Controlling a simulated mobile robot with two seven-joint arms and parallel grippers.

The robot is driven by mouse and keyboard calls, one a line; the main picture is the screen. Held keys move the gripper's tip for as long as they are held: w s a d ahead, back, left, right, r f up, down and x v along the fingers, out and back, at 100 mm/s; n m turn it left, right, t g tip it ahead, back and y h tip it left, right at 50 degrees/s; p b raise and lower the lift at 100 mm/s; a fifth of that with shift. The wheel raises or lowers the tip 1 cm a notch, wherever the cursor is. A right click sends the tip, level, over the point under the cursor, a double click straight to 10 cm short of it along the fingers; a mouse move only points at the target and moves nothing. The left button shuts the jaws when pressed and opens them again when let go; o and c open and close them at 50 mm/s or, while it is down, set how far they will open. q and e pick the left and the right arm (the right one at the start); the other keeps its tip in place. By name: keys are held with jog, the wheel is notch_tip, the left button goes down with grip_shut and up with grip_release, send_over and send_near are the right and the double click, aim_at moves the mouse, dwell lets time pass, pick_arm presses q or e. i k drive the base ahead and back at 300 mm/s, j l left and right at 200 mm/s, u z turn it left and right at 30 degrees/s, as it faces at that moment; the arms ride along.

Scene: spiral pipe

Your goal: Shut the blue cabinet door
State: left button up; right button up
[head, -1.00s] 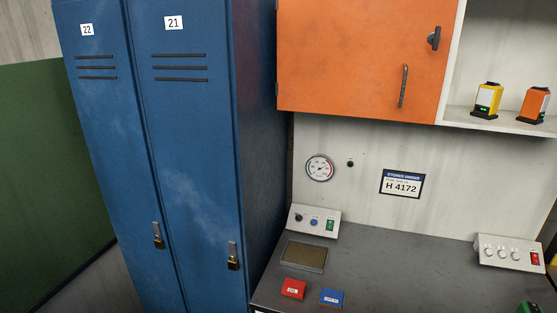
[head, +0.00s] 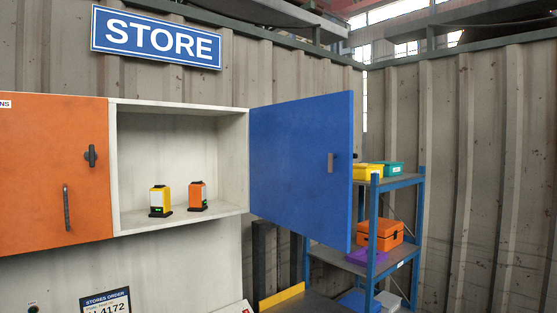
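The blue cabinet door (head: 300,165) stands wide open, swung out to the right of the wall cabinet. Its hinge side is at the right edge of the open compartment. Neither of my grippers is in view.
An orange door (head: 50,170) closes the cabinet's left part. A blue shelf rack (head: 373,240) with boxes, including an orange case (head: 380,234), stands behind and right of the blue door. A worktop is partly visible below. A corrugated wall fills the right.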

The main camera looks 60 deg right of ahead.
aim_at(291, 187)
jog(key=l+z, duration=0.1)
jog(key=l, duration=0.5)
jog(key=l+z, duration=0.1)
jog(key=l, duration=0.55)
jog(key=l+z, duration=0.15)
jog(key=l, duration=0.45)
jog(key=i+l+z, duration=0.1)
jog(key=l, duration=0.5)
jog(key=i+l+z, duration=0.1)
jog(key=l, duration=0.5)
jog(key=i+l, duration=0.1)
jog(key=i, duration=0.35)
